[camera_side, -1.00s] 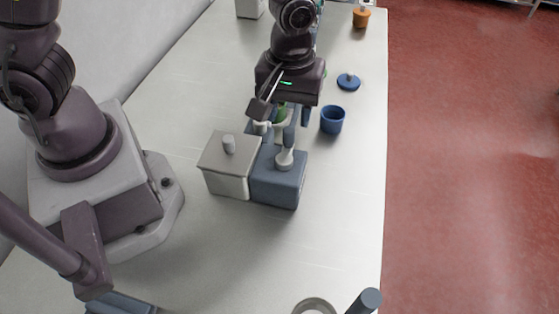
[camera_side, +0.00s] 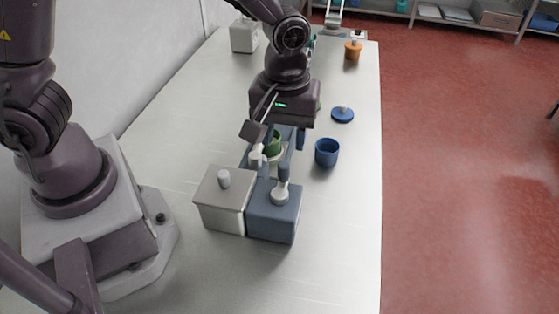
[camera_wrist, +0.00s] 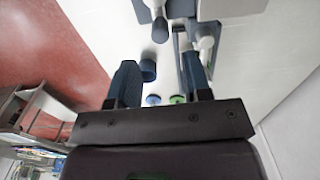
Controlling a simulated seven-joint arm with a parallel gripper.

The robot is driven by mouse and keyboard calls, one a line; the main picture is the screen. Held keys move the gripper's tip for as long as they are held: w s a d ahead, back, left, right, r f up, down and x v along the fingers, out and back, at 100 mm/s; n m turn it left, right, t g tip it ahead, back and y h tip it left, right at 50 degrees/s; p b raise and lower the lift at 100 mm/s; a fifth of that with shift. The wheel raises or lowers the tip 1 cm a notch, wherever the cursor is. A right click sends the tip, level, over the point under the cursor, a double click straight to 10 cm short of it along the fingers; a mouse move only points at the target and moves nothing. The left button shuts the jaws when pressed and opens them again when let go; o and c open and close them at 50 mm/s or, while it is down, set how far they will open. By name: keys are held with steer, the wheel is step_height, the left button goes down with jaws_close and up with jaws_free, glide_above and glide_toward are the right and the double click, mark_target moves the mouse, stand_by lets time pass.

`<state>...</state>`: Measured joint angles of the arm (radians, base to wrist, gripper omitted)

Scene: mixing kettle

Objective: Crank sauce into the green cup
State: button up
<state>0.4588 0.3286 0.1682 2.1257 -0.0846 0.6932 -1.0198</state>
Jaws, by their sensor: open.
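The green cup (camera_side: 274,145) shows in the side view below my gripper, partly hidden by the fingers, behind the boxes. Pale parts and blue-grey posts stand close around it. My gripper (camera_side: 278,137) is open above this spot, pointing down; I cannot tell whether a finger touches anything. In the wrist view my gripper (camera_wrist: 160,82) has its two dark fingers wide apart. A white handle with a blue-grey grip (camera_side: 281,190) stands on the blue-grey box (camera_side: 272,222), nearer the side camera. The wrist view does not clearly show the green cup.
A grey lidded box (camera_side: 220,210) adjoins the blue-grey box. A blue cup (camera_side: 327,153) stands to the right, with a blue lid (camera_side: 342,115) behind it. An orange pot (camera_side: 353,51) and a white container (camera_side: 243,36) are farther back. The table's front right is clear.

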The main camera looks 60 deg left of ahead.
mark_target(284, 164)
steer(key=shift+f, duration=3.95)
steer(key=c, duration=0.6)
steer(key=shift+w+d, duration=0.1)
